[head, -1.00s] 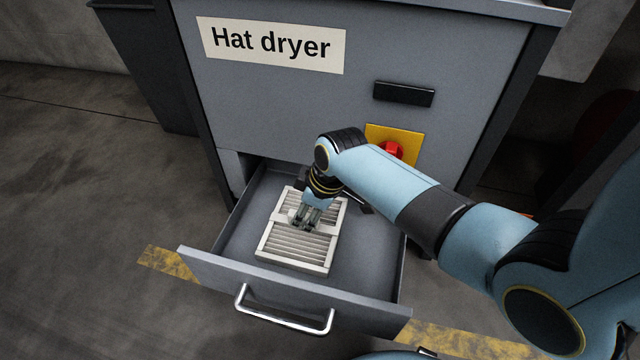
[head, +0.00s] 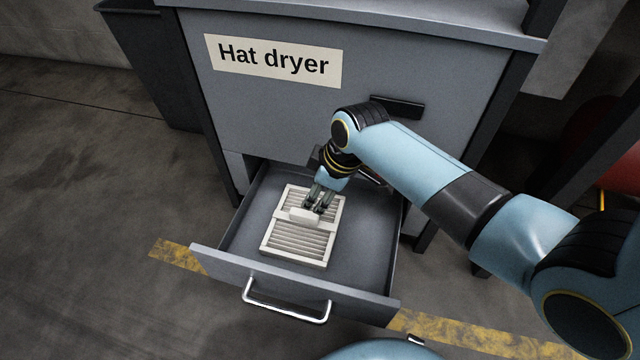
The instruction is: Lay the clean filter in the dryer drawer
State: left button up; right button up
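The drawer (head: 372,285) of the hat dryer (head: 270,110) is pulled out, with its metal handle at the front. The clean filter (head: 295,246), a pale slatted panel with a raised white grip block (head: 304,216), lies flat on the drawer floor, inside the walls. My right gripper (head: 317,207) points down over the far half of the filter, just behind and right of the grip block. Its fingers look parted with nothing between them, and the block shows clear in front of them. My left gripper is not in view.
A yellow-striped floor line (head: 450,335) runs under the drawer. A dark bin (head: 155,70) stands left of the dryer. A black panel (head: 398,107) on the dryer front is partly behind my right arm. The floor at left is clear.

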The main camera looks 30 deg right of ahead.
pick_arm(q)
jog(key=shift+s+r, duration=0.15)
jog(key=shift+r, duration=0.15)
pick_arm(e)
jog(key=shift+s+r, duration=0.1)
jog(key=shift+r, duration=0.2)
jog(key=s+d+r+m, duration=0.1)
jog(key=s+r+m, duration=0.2)
jog(key=s+r, duration=0.3)
jog(key=s+d+r+m+t+h, duration=0.1)
jog(key=s+r+m, duration=0.3)
jog(key=s, duration=1.1)
notch_tip(320, 180, up, 4)
jog(key=shift+s+f+t+h, duration=0.25)
jog(key=shift+s+t+h, duration=0.05)
